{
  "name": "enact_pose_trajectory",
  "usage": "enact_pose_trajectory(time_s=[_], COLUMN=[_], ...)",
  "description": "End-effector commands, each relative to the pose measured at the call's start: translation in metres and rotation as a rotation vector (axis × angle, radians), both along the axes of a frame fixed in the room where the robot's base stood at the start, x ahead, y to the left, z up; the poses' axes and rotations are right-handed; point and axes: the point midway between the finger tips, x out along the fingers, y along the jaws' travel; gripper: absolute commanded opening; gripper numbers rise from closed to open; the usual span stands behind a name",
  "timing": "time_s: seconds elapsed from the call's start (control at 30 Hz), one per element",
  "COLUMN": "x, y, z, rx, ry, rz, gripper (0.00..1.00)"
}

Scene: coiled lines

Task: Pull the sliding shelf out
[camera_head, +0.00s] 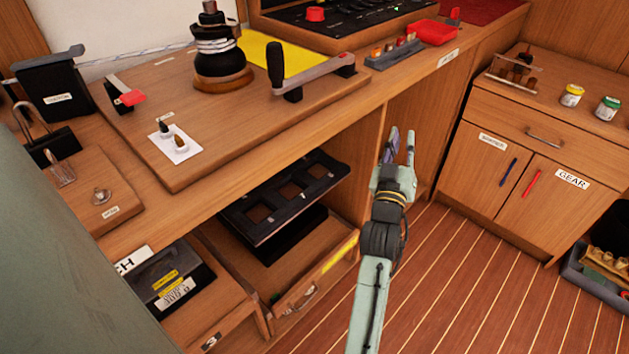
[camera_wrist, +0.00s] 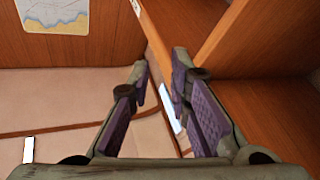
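A low wooden shelf (camera_head: 330,268) with a small handle (camera_head: 301,298) and a yellow strip on its front edge sits in the open bay under the counter. I take it for the sliding shelf, though I cannot read its strip. A black tray (camera_head: 286,194) with square openings is above it, and a dark flat thing lies below that tray. My gripper (camera_head: 398,138) is open and empty, up and to the right of the shelf, by the counter's side panel. In the wrist view its purple-padded fingers (camera_wrist: 160,72) are apart; the shelf's handle is not seen there.
A black box (camera_head: 166,280) sits on a wooden surface left of the shelf. The counter (camera_head: 346,112) above holds a winch and a crank handle. A cabinet (camera_head: 520,170) labelled GEAR stands right. The plank floor (camera_head: 455,290) between is clear. A chart (camera_wrist: 53,15) hangs on the wall.

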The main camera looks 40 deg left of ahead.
Motion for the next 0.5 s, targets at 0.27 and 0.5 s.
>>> enact_pose_trajectory(time_s=[0.27,0.5], x=[-0.072,-0.197], y=[0.056,0.036], z=[-0.177,-0.351], rx=[-0.438,-0.908], ry=[-0.154,-0.488], rz=[0.151,0.547], gripper=[0.18,0.18])
